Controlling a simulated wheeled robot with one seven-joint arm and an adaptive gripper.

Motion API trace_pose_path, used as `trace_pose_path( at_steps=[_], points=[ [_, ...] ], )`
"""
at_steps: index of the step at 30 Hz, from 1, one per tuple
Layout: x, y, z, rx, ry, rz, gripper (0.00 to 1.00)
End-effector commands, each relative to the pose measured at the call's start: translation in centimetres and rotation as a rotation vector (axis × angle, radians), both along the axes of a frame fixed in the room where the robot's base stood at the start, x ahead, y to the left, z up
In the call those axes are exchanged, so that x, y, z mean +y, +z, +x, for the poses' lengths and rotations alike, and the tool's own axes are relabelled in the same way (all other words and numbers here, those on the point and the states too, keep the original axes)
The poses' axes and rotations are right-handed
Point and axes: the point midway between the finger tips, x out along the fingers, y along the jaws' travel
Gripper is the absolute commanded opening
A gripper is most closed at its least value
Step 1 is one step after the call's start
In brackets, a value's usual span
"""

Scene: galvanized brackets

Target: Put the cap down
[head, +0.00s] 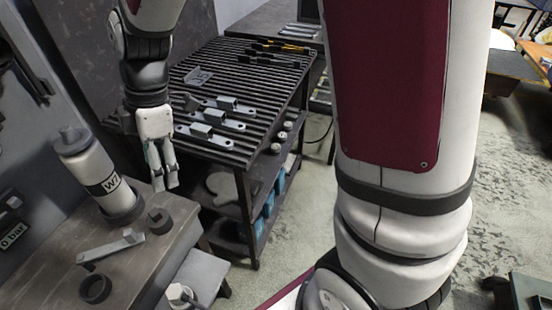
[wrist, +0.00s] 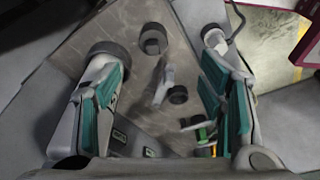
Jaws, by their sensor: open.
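The dark cap (head: 158,220) stands on the bench, right of the white bottle (head: 93,168) and beside the end of a bracket. It is apart from my gripper, and also shows near the top middle of the wrist view (wrist: 152,38). My gripper (head: 163,184) hangs fingers down above the cap in the head view. Its teal-padded fingers are spread wide with nothing between them, as the wrist view (wrist: 165,95) also shows.
The wooden bench (head: 135,278) also holds a grey bracket (head: 105,249) and a dark ring (head: 95,288). The bottle stands close beside my gripper. A slatted table (head: 265,95) with several brackets is behind. A wall with gauges borders the bench at left.

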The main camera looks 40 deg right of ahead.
Motion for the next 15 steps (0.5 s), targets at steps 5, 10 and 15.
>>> trace_pose_path(
  at_steps=[5, 10, 15],
  points=[
    [-4.4, 5.0, -4.1, -0.017, -0.346, -0.066, 0.64],
    [-8.3, 8.2, -9.0, -0.029, -0.715, -0.09, 0.64],
    [-11.5, 10.0, -14.3, -0.041, -1.09, -0.07, 0.64]
  ],
)
